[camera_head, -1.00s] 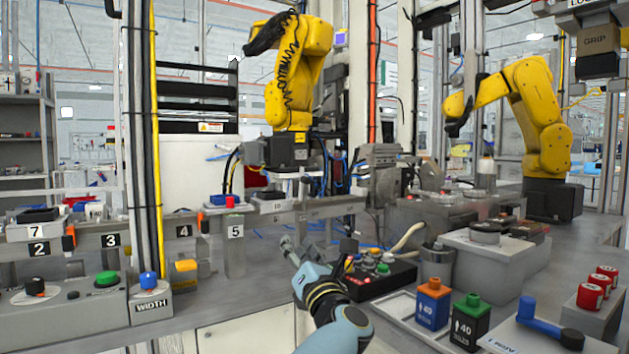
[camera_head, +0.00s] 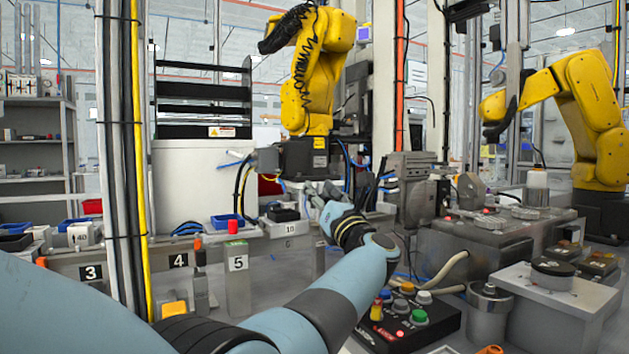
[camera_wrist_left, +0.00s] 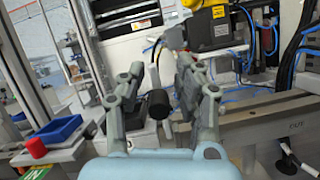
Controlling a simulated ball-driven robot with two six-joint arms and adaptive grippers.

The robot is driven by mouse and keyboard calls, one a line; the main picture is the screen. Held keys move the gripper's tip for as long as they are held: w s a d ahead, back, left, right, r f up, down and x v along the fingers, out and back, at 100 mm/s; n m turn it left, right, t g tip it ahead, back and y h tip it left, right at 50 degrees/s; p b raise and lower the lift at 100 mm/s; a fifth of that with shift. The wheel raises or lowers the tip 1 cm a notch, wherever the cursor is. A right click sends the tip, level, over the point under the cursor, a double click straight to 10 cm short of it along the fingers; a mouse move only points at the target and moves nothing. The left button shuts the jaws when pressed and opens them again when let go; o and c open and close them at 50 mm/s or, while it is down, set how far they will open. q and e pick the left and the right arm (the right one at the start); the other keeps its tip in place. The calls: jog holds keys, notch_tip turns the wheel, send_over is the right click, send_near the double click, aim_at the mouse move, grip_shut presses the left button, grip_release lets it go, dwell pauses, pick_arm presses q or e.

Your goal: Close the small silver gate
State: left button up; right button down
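My left gripper (camera_head: 322,192) is in the middle of the head view, reaching forward over the grey numbered rail, near the base of the yellow arm. In the left wrist view its two grey fingers (camera_wrist_left: 160,82) stand well apart. A dark round piece (camera_wrist_left: 158,104) shows between them; I cannot tell how near it is. A grey metal rail (camera_wrist_left: 255,118) runs to the right of the fingers. I cannot surely pick out the small silver gate; the gripper may hide part of it. My right gripper is not in view.
A blue tray (camera_head: 227,221) and a red button (camera_head: 232,227) are left of the gripper. A black control box (camera_head: 405,322) with coloured buttons is below right. Yellow arms (camera_head: 308,90) stand behind and at right.

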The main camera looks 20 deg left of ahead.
pick_arm(q)
jog(key=shift+w+a+r, duration=0.15)
jog(key=shift+w+a, duration=0.15)
jog(key=shift+a, duration=0.1)
jog(key=shift+c, duration=1.3)
grip_shut()
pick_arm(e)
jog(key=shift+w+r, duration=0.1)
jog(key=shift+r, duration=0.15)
